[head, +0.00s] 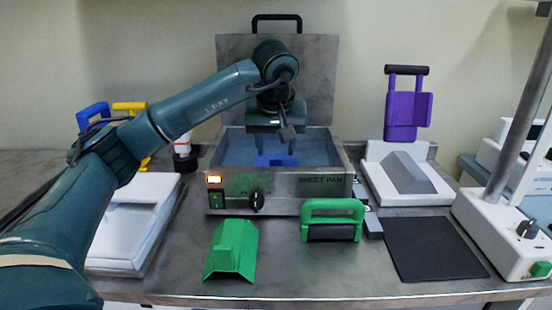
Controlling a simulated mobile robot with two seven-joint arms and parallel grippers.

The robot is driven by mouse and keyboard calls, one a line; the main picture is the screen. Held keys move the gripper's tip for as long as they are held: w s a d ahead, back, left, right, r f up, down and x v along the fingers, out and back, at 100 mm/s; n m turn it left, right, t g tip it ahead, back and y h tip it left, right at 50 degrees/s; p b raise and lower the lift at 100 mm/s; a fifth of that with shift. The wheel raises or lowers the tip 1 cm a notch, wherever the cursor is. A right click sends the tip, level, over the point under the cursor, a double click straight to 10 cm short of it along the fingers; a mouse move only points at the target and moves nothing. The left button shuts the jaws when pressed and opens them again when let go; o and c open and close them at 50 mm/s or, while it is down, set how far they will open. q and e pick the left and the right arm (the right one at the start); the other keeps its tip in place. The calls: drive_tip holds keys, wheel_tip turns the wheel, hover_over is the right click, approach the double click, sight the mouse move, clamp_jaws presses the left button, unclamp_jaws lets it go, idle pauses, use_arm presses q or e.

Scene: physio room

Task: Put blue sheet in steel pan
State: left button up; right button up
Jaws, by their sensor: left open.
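The steel pan (325,184) stands open at the back middle of the bench, its lid (226,80) upright behind it. It holds clear bluish water. A bright blue piece (277,160), which looks like the blue sheet, lies inside the pan below my left gripper. The gripper partly hides it, and I cannot tell its full shape. My left gripper (287,146) points down over the pan, open, with no object visible between its fingers. My right gripper is not in view.
A green moulded piece (232,252) and a green-handled block (331,220) sit in front of the pan. A purple sheet (404,112) stands over a white base (415,195) at right. A dark mat (435,248) lies front right. A white case (132,225) is left, near my arm.

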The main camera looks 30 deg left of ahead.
use_arm(q)
drive_tip(key=v, duration=0.5)
drive_tip(key=shift+d+r, duration=0.1)
drive_tip(key=shift+r, duration=0.2)
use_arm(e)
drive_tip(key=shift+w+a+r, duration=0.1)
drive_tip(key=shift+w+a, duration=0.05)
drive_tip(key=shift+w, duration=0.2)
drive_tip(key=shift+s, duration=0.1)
